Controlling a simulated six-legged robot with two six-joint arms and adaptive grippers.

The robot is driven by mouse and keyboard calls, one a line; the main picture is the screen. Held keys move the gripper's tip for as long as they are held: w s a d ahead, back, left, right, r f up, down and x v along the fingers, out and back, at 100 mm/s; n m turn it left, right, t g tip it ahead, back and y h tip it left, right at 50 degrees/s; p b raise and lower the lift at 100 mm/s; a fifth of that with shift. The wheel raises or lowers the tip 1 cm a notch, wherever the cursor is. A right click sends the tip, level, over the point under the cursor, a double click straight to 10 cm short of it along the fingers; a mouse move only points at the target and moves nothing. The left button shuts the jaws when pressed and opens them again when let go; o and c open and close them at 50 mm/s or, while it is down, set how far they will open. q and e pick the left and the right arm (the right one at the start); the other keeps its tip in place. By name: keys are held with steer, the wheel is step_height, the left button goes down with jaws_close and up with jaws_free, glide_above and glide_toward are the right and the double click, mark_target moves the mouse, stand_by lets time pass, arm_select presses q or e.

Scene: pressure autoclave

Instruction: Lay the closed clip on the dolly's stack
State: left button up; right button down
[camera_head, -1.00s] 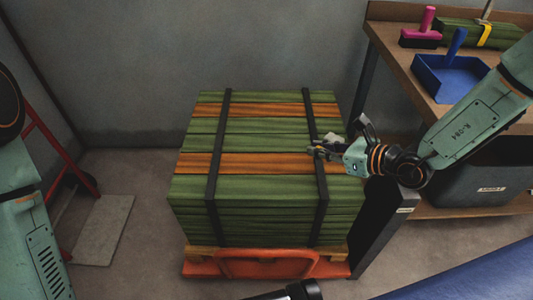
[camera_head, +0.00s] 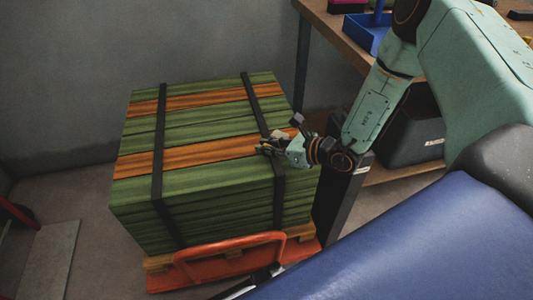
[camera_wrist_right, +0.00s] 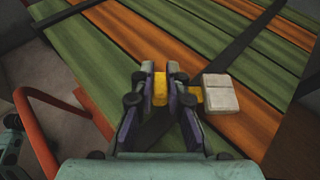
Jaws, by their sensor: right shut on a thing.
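The dolly's stack (camera_head: 185,160) is a block of green and orange planks bound by two dark straps, and it also fills much of the right wrist view (camera_wrist_right: 85,60). It sits on the orange dolly (camera_head: 228,250). My right gripper (camera_head: 266,148) is over the stack's top near the right strap. In the wrist view, the gripper (camera_wrist_right: 160,92) is shut on the yellow clip (camera_wrist_right: 160,87). A pale block (camera_wrist_right: 221,93) with a yellow tab shows just right of the fingers; its link to the clip is hidden. I cannot tell whether the clip touches the planks. My left gripper is not in view.
A wooden bench (camera_head: 345,33) with a blue tray (camera_head: 368,36) stands at the back right, a dark bin (camera_head: 412,132) below it. A dark upright post (camera_head: 335,205) stands close to the stack's right side. A blue surface (camera_head: 420,245) fills the lower right.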

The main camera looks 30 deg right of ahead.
steer(key=shift+f, duration=0.85)
steer(key=shift+w+f, duration=0.1)
steer(key=shift+f+b, duration=0.2)
steer(key=shift+b, duration=0.3)
steer(key=c, duration=1.8)
jaws_free()
steer(key=shift+f, duration=0.15)
steer(key=o, duration=0.4)
steer(key=shift+o, duration=0.2)
steer(key=shift+r, duration=0.2)
